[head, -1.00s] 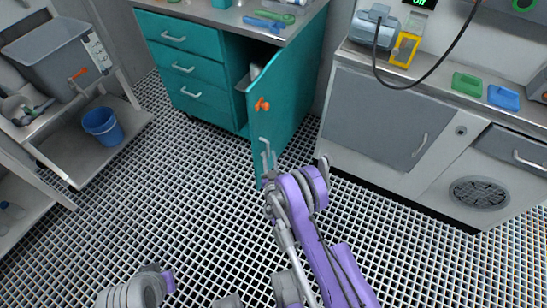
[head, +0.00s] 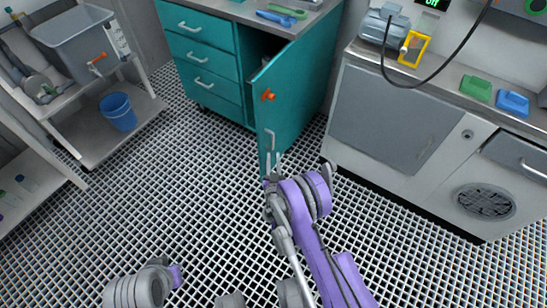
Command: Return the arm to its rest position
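My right arm (head: 312,235), purple and grey, reaches forward from the bottom of the head view.
The teal cabinet (head: 205,60) has drawers left of its open compartment. A grey-fronted counter (head: 385,115) stands at the right with a pump (head: 382,25) on top. A blue bucket (head: 119,111) sits on a low shelf at the left. The grid floor (head: 190,190) between is clear.

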